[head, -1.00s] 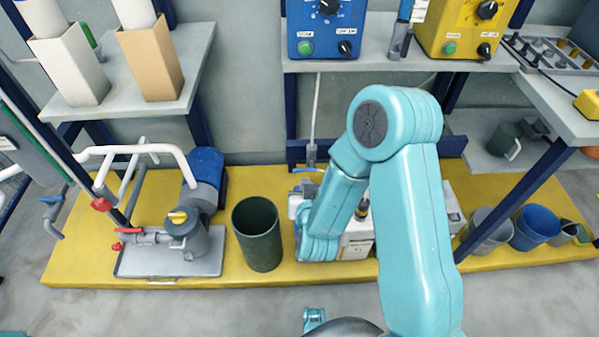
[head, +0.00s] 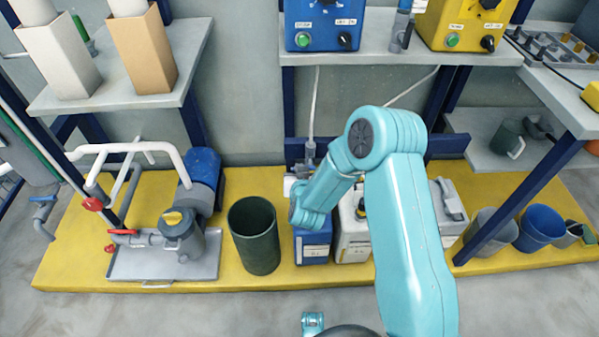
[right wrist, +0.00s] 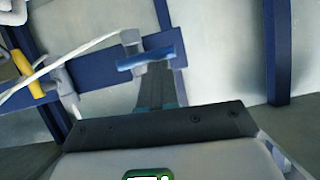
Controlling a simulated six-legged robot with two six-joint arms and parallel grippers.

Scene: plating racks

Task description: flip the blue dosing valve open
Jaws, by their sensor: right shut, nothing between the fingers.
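The blue dosing valve handle (right wrist: 150,57) shows in the right wrist view as a short blue bar lying nearly crosswise on a grey fitting. My right gripper (right wrist: 155,75) is shut and empty. Its dark fingers point up the picture, and their tips overlap the lower edge of the blue handle; I cannot tell whether they touch. In the head view my right arm's wrist is in front of the lower shelf frame, and the blue handle and fingertips are hidden there.
A yellow handle (right wrist: 30,75) sits left of the blue one on a blue beam (right wrist: 95,77). In the head view a blue canister (head: 312,247) and a white canister (head: 353,240) stand below my wrist, with a dark green bin (head: 254,235) to their left.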

